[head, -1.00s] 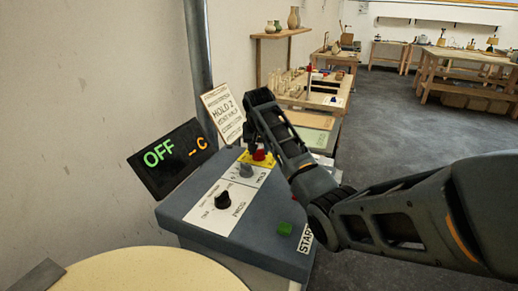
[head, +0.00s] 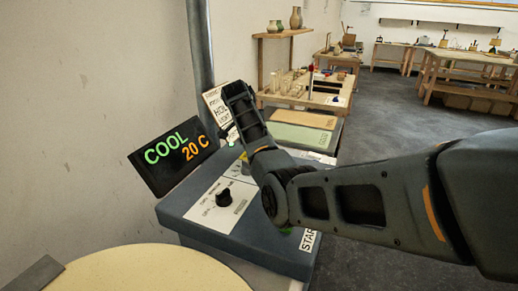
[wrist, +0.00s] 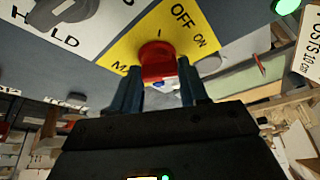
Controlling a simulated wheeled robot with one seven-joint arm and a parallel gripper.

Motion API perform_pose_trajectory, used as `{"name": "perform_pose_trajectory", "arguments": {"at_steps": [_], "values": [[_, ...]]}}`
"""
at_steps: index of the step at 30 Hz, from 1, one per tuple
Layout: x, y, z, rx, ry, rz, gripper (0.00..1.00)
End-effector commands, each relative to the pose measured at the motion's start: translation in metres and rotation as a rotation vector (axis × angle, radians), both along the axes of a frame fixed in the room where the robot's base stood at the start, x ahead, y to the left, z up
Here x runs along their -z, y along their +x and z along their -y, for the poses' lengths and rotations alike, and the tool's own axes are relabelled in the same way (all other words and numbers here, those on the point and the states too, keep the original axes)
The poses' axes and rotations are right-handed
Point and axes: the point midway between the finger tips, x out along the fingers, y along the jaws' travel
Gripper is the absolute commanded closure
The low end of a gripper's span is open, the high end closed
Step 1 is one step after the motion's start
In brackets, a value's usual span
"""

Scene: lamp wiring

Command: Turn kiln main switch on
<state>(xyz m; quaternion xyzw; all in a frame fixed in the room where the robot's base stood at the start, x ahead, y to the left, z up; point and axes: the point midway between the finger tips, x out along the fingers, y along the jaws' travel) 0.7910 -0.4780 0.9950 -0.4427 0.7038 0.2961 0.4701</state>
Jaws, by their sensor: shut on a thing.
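In the wrist view the red main switch (wrist: 157,57) sits on a yellow plate (wrist: 125,50) marked OFF and ON. My gripper (wrist: 160,84) has its two dark fingers closed on either side of the red switch. In the head view my arm hides the switch and the fingertips. The kiln display (head: 174,157) reads COOL in green and 20 C in orange. It is tilted at the back left of the blue-grey control panel (head: 180,208).
A black program knob (head: 223,198) stands on a white label. The grey hold knob (wrist: 65,12) is close by in the wrist view. A green light (wrist: 287,5) is lit there. A notice card (head: 217,108) stands behind. A round pale surface (head: 150,272) is in front.

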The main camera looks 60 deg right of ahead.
Motion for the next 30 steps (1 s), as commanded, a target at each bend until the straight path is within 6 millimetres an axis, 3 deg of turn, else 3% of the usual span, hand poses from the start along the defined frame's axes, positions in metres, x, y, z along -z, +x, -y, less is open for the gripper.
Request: {"name": "perform_pose_trajectory", "arguments": {"at_steps": [12, 30], "values": [[0.0006, 0.002, 0.0012, 0.227, 0.0, 0.001, 0.87], [-0.0014, 0.0019, 0.002, 0.276, -0.002, 0.002, 0.87]]}}
